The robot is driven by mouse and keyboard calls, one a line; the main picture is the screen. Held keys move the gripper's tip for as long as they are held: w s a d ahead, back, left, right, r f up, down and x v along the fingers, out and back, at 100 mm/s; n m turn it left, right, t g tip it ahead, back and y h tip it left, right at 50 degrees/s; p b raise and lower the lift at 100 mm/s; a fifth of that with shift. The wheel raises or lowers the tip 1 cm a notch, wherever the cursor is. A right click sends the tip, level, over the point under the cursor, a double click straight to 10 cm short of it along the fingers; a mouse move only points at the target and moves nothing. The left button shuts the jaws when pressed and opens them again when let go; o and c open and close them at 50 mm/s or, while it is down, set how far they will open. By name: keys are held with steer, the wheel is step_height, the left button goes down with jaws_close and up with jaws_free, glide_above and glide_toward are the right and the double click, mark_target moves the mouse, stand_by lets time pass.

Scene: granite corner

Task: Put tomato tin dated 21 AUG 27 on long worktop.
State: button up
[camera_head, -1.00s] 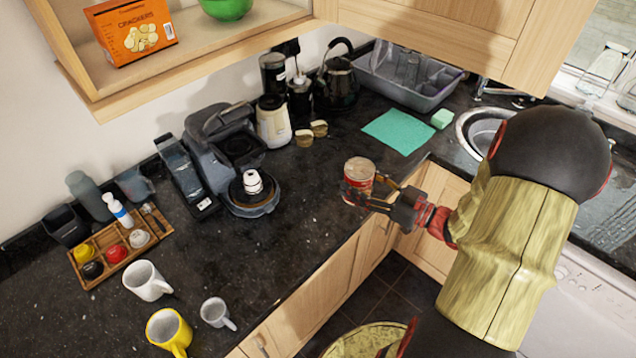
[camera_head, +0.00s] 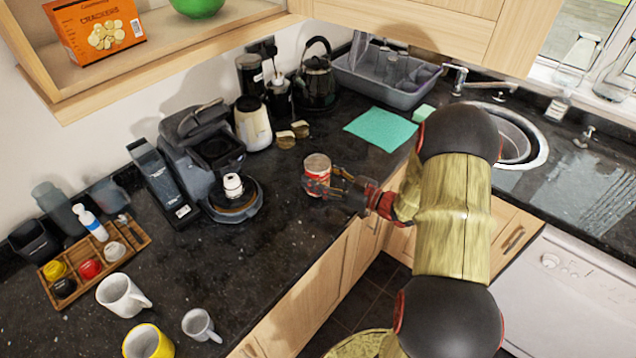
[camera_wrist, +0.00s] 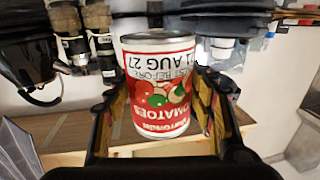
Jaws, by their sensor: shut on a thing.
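A red and white tomato tin (camera_head: 317,168) is held in my gripper (camera_head: 322,185) over the front part of the long dark worktop (camera_head: 265,265). In the wrist view the tin (camera_wrist: 158,95) stands between both fingers, and its label shows tomatoes and a date whose visible part reads "1 AUG 27". My gripper (camera_wrist: 160,112) is shut on the tin's sides. The tin looks roughly upright in the head view. I cannot tell whether its base touches the worktop.
A teal cloth (camera_head: 381,129) lies to the back right. Mugs (camera_head: 122,295) stand at the front left. Worktop between the tin and the mugs is clear.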

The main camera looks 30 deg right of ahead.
steer(key=shift+f, duration=1.15)
steer(key=shift+b, duration=0.3)
steer(key=shift+f, duration=0.15)
steer(key=o, duration=1.6)
steer(key=shift+s, duration=0.1)
steer(key=shift+r, duration=0.2)
steer(key=p+v, duration=0.2)
steer(key=v, duration=1)
steer(key=shift+p, duration=0.3)
